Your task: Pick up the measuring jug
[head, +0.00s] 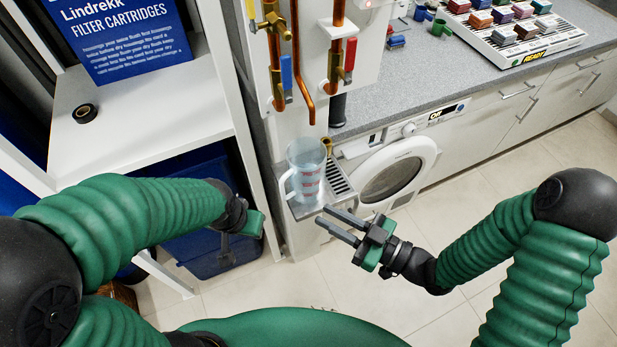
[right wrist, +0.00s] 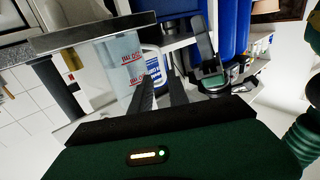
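The measuring jug (head: 306,172) is clear with red markings and a handle on its left side. It stands upright on a small grated metal ledge (head: 310,208) below the copper pipes. It also shows in the right wrist view (right wrist: 122,62), left of the fingertips. My right gripper (head: 323,217) is open and empty, its two fingers apart, just in front of the ledge and below the jug, pointing left. It does not touch the jug. My left gripper (head: 247,222) is left of the ledge, and its fingers are too foreshortened to judge.
Copper pipes with valves (head: 279,55) hang above the jug. A white shelf unit (head: 150,115) with a black tape roll (head: 85,113) stands left, a blue bin (head: 215,255) under it. A washing machine (head: 398,175) and a counter (head: 430,85) are right.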

